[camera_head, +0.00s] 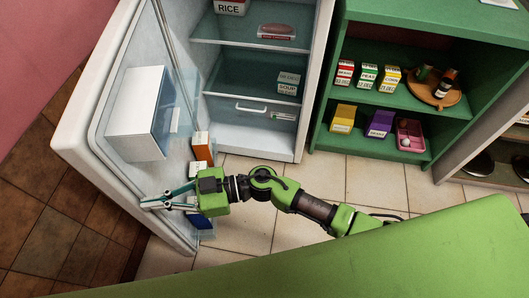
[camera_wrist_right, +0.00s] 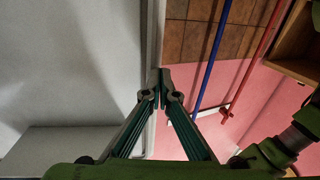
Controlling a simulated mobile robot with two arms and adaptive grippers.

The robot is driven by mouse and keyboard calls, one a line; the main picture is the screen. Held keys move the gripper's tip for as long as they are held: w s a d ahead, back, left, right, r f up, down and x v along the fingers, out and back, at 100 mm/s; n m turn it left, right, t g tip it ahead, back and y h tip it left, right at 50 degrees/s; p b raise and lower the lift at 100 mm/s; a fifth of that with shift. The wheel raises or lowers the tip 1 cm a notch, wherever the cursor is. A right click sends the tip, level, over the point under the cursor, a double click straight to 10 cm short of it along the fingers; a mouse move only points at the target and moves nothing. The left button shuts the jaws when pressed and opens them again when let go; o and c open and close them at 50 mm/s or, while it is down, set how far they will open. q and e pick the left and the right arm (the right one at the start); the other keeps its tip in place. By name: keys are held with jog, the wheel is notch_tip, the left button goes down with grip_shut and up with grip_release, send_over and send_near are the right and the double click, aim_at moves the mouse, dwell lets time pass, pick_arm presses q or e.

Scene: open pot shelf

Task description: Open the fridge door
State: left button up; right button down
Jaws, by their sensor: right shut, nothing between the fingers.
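The white fridge door (camera_head: 93,90) stands swung wide open to the left in the head view, showing its inner side. The fridge body (camera_head: 316,75) is open, with its shelves in plain sight. My right gripper (camera_head: 150,202) is at the inner side of the door, near its free edge. It is shut and empty. In the right wrist view its closed fingertips (camera_wrist_right: 162,88) are by the edge of the white door (camera_wrist_right: 70,70); I cannot tell whether they touch it. My left gripper is not in view.
The door holds a white bin (camera_head: 136,105) and some cartons (camera_head: 202,148), near my right arm. A green shelf (camera_head: 400,105) with boxes and a tray stands to the right. Tiled floor (camera_head: 250,225) is clear before the fridge. Blue and red poles (camera_wrist_right: 212,60) show beyond the door.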

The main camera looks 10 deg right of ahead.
jog(key=shift+a, duration=0.25)
jog(key=shift+d, duration=0.1)
dwell(0.3)
jog(key=d, duration=1.1)
jog(key=shift+d, duration=0.4)
